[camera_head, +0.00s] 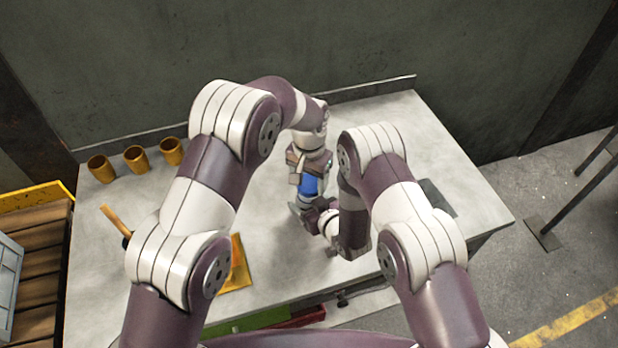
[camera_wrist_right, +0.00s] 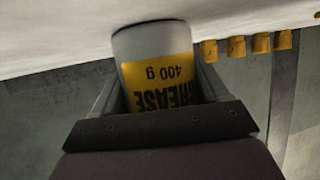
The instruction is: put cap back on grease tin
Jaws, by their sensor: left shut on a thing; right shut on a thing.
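The grease tin (camera_wrist_right: 157,75) shows in the right wrist view, pale grey with a yellow label reading GREASE 400 g, upside down in that picture. My right gripper (camera_head: 323,224) is shut on it, a finger on each side; the gripper hides the tin's other end. In the head view my left gripper (camera_head: 306,196) is over the middle of the bench, close beside the right one. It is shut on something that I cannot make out. A blue patch (camera_head: 310,185) shows there. The cap cannot be made out in either view.
A wooden-handled tool (camera_head: 116,220) and a yellow plate (camera_head: 237,265) lie left of my grippers. A dark flat piece (camera_head: 437,198) lies at right. The back left middle is clear.

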